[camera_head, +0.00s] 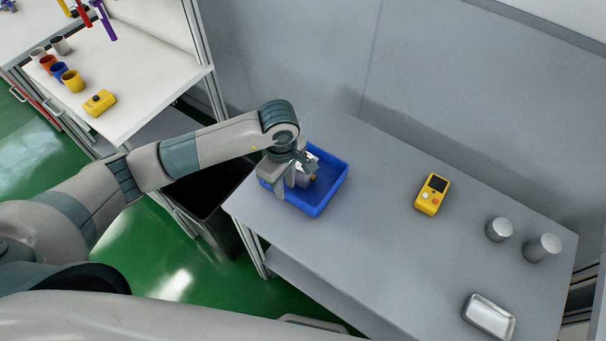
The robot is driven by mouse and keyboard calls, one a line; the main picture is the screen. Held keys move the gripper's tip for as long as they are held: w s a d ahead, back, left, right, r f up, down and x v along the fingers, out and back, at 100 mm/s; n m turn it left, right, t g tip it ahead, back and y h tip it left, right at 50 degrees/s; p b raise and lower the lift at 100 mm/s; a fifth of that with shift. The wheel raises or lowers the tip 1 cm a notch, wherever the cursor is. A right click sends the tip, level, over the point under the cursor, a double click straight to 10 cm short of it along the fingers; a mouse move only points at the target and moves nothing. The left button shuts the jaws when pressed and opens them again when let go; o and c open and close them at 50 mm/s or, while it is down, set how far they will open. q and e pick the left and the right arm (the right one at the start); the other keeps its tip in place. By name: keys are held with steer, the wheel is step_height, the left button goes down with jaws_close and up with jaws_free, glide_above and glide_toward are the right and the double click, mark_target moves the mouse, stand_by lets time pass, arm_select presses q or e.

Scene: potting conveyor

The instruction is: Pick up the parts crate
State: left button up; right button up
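The parts crate (330,186) is a blue open-topped box on the left end of the grey table. Some small light and yellowish items (312,172) lie in it, partly covered by my gripper. My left gripper (290,190) points down at the crate's left side and overlaps its left wall. I cannot tell whether its fingers touch or hold that wall. My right gripper is not in view; a pale link of my own crosses the bottom of the picture.
On the grey table (390,250) stand a yellow handheld device (432,194), two metal cylinders (499,230) (543,247) and a metal tray (489,316). A dark bin (215,205) stands left of the table. A white workbench (130,95) holds several cups and a yellow button box (99,103).

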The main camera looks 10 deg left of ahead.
mark_target(286, 200)
arm_select(q)
steer(key=shift+f+p, duration=0.3)
steer(key=shift+p, duration=0.05)
step_height(286, 200, down, 3)
steer(key=shift+r+p, duration=0.1)
steer(key=shift+p, duration=0.65)
steer(key=shift+f, duration=0.45)
steer(key=c, duration=0.6)
jaws_close()
